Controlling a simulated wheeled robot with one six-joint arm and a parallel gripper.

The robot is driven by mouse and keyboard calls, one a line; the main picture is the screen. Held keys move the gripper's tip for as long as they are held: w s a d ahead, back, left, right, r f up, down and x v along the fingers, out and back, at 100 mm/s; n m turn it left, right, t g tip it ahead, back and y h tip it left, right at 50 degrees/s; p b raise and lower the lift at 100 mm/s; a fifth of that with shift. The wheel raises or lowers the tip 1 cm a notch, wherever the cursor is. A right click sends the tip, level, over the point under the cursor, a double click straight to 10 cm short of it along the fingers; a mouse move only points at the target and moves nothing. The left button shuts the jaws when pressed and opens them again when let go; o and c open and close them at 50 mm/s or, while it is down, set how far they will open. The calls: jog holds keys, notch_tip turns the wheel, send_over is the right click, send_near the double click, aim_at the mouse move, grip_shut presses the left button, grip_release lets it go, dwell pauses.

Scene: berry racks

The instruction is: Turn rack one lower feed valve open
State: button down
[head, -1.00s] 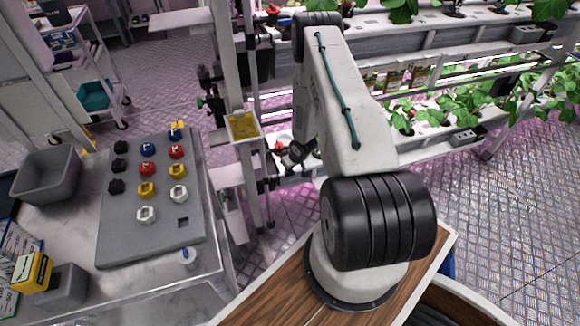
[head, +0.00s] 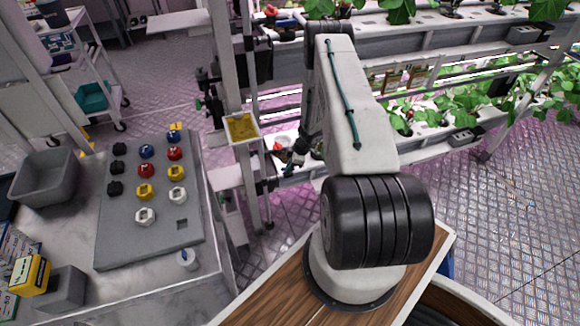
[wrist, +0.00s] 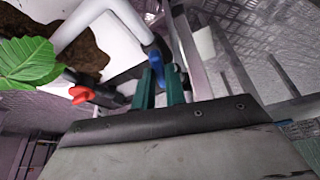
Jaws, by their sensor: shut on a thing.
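In the wrist view my gripper (wrist: 160,88) has its two green fingers close together on a blue valve handle (wrist: 157,67). The handle sits at the end of a pale pipe (wrist: 112,12) beside the white planter. In the head view my gripper (head: 289,168) is small and dark at the lower rack trough, and the blue handle cannot be made out there. A red valve handle (wrist: 82,94) on a dark fitting lies left of my fingers, apart from them. The fingers hide part of the blue handle, and its exact angle is unclear.
Green leaves (wrist: 28,62) and dark soil (wrist: 72,50) are close on the left in the wrist view. A grey board (head: 150,232) of coloured knobs lies on the left bench.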

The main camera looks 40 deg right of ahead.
jog(key=shift+w+d+n+g+y, duration=0.1)
jog(key=shift+n+g+y, duration=0.15)
jog(key=shift+n, duration=0.6)
jog(key=shift+w+n+g+y, duration=0.15)
jog(key=shift+n+g, duration=0.1)
jog(key=shift+n, duration=0.6)
jog(key=shift+s, duration=0.1)
jog(key=c, duration=1.4)
grip_release()
jog(key=shift+c, duration=0.2)
